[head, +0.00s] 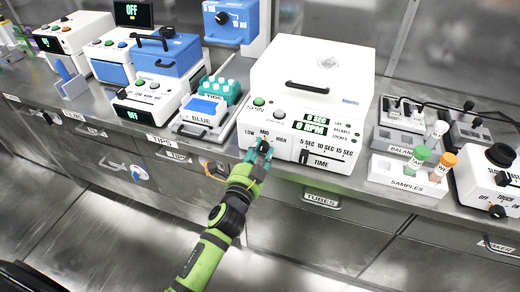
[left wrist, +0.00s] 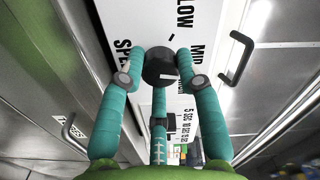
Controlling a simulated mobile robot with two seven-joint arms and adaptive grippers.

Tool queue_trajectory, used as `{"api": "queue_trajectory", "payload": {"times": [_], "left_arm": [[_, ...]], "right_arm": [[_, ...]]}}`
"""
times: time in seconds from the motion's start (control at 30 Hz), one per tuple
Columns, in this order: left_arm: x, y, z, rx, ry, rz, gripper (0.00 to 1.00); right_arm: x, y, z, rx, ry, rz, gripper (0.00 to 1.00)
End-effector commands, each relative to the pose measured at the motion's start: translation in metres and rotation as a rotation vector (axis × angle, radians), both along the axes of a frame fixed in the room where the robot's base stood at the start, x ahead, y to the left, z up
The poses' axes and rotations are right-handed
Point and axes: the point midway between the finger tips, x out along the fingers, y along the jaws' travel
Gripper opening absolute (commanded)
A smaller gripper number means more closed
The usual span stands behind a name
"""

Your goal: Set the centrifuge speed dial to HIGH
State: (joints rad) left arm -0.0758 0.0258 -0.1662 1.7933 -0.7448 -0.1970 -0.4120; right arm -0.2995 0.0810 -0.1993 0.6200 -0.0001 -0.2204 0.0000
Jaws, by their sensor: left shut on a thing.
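The centrifuge (head: 312,75) is a white box with a handled lid, on the bench at the centre of the head view. Its dark speed dial (head: 264,147) sits on the front left, under the LOW, MID and HIGH labels. My left gripper (head: 257,158) is shut on the dial, its teal fingers around the knob. In the left wrist view the round dial (left wrist: 160,66) is between the fingertips, with LOW and MID readable beside it. The display (head: 312,125) reads 0 SEC and 0 RPM. My right gripper is out of view.
The TIME control (head: 304,155) is just right of the dial. A green SPIN button (head: 259,101) is above it. The SAMPLES rack (head: 408,172) with capped tubes stands to the right. The BLUE block (head: 203,112) is to the left. Drawer handles (head: 322,200) line the bench front.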

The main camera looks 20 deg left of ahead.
Motion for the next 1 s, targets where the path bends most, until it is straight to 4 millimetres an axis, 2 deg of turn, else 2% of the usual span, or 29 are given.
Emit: {"api": "queue_trajectory", "payload": {"times": [0.6,1.0], "left_arm": [[0.0005,0.0012,0.0012,0.577,-0.02,0.002,0.02],[0.0008,0.0013,0.0023,0.819,-0.03,0.004,0.02]], "right_arm": [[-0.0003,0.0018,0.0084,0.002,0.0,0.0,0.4],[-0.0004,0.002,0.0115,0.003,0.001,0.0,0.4]]}}
